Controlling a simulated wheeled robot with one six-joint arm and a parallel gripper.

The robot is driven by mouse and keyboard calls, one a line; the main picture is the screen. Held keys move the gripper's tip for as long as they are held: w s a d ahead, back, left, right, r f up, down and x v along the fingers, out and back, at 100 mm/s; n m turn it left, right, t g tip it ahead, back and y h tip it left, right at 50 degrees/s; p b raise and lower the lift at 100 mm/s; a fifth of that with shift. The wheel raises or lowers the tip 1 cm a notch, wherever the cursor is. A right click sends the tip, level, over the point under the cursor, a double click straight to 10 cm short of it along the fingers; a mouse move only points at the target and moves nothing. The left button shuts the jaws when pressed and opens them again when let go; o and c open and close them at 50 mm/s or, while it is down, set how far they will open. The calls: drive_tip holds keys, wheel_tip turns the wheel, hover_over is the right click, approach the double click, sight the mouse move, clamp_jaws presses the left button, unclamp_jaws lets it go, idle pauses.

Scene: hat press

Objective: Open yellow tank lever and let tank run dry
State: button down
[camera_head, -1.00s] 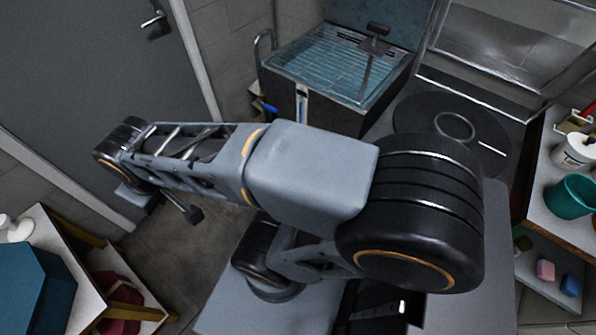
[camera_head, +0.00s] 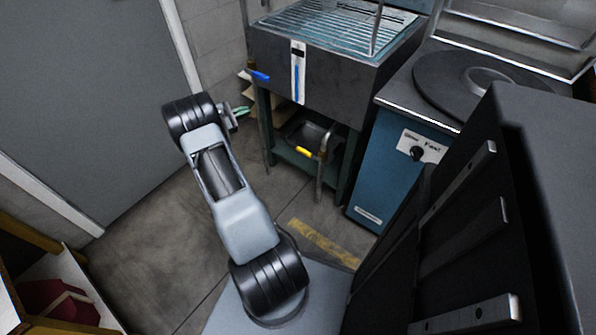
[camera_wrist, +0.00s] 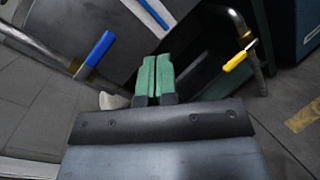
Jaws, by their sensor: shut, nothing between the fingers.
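A yellow lever (camera_head: 303,151) sits on the bent drain pipe under the dark tank (camera_head: 325,75). In the wrist view the yellow lever (camera_wrist: 238,57) is at the upper right, on the curved pipe. A blue lever (camera_head: 258,76) is on the left side of the tank, and shows at the upper left in the wrist view (camera_wrist: 95,52). My gripper (camera_wrist: 152,62) has green fingers, shut together and empty, pointing between the two levers and touching neither. In the head view my gripper (camera_head: 241,111) is left of the tank stand, its fingers small.
A blue cabinet (camera_head: 374,185) with a round dark plate (camera_head: 488,84) on top stands right of the tank. A black tray (camera_head: 312,138) lies on the shelf under the tank. A grey door (camera_head: 90,100) is at left. Open floor lies in front.

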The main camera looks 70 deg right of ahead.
drive_tip(key=s+d+f+n+g+h+b, duration=0.1)
drive_tip(key=s+d+f+h+b, duration=0.15)
drive_tip(key=f, duration=0.45)
drive_tip(key=s+d+f+n+h+b, duration=0.1)
drive_tip(key=d+f+b, duration=0.2)
drive_tip(key=f, duration=0.4)
drive_tip(key=s+d+f+n+g+h+b, duration=0.1)
drive_tip(key=s+d+f+n+h+b, duration=0.1)
drive_tip(key=f, duration=0.6)
drive_tip(key=s+a+f+n+t+h+b, duration=0.1)
drive_tip(key=s+f+n+t+h+b, duration=0.1)
drive_tip(key=f, duration=0.8)
drive_tip(key=s+a+f+n+t+h+b, duration=0.1)
drive_tip(key=s+f+n+t+h+b, duration=0.2)
drive_tip(key=f, duration=0.6)
drive_tip(key=s+n+h+b, duration=0.1)
drive_tip(key=s+b, duration=0.1)
drive_tip(key=shift+s+f+n+t, duration=0.3)
drive_tip(key=shift+s+f, duration=0.05)
drive_tip(key=shift+w+r, duration=0.1)
